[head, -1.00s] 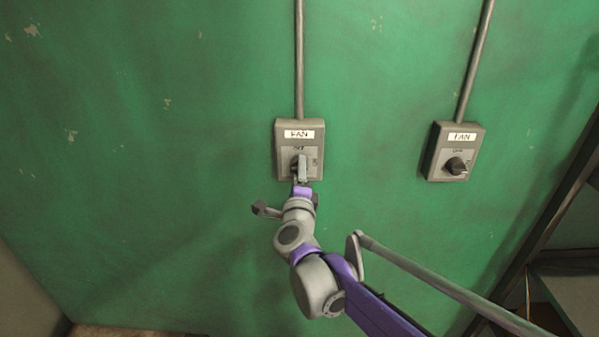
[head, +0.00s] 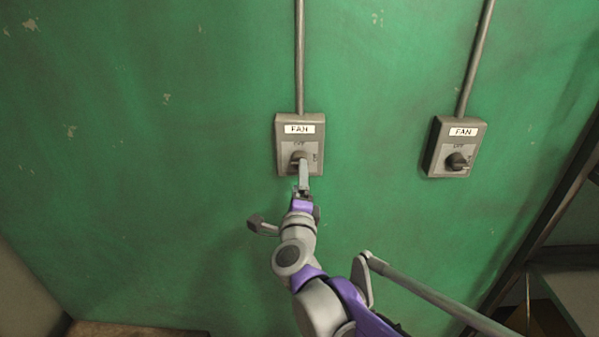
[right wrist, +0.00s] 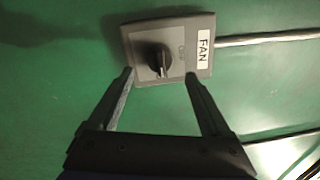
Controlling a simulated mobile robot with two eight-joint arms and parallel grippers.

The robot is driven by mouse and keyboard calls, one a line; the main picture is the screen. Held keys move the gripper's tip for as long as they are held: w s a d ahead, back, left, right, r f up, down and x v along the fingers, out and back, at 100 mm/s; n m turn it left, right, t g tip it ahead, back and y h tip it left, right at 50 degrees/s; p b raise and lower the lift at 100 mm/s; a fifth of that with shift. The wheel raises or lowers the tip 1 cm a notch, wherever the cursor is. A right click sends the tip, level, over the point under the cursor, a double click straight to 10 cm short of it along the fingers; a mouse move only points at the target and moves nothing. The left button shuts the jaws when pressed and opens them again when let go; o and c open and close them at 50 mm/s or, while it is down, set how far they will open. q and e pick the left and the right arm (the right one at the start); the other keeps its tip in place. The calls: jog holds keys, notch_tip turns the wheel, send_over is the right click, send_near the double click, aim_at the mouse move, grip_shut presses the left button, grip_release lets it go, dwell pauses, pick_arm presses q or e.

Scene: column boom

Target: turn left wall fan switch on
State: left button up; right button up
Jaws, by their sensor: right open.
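The left fan switch (head: 318,134) is a grey wall box with a FAN label and a dark rotary knob (head: 298,157). In the right wrist view the box (right wrist: 120,36) lies sideways with its label to the right. There the knob (right wrist: 157,58) has its light pointer mark toward the bottom of the picture, pointing sideways relative to the label. My right gripper (head: 303,172) is just below and in front of the knob, partly covering it in the head view. In the right wrist view its two fingers (right wrist: 159,76) are spread and empty, with the knob framed between and beyond their tips. My left gripper is not in view.
A second fan switch (head: 456,147) with a similar knob is on the green wall to the right. Conduits (head: 299,55) run up from both boxes. A dark frame and shelf (head: 560,290) stand at the far right. The wall left of the switch is clear.

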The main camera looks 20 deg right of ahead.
jog(key=v, duration=0.5)
jog(key=shift+s, duration=0.15)
jog(key=s+a+f+n+g+y, duration=0.5)
jog(key=s+f+n+y, duration=0.5)
jog(key=n, duration=0.8)
jog(key=s+d+f+n+g+h, duration=0.2)
jog(key=s+d+f+g, duration=0.1)
jog(key=s+f, duration=0.4)
jog(key=s+d+f+n+g+h+p, duration=0.1)
jog(key=s+d+f+n+g+h, duration=0.1)
jog(key=s+f, duration=0.5)
jog(key=d+n+g, duration=0.1)
jog(key=d+g, duration=0.1)
jog(key=d, duration=0.1)
jog(key=shift+s+d+f+n+h, duration=0.25)
jog(key=shift+s+f+n+h, duration=0.05)
jog(key=shift+s+h, duration=0.1)
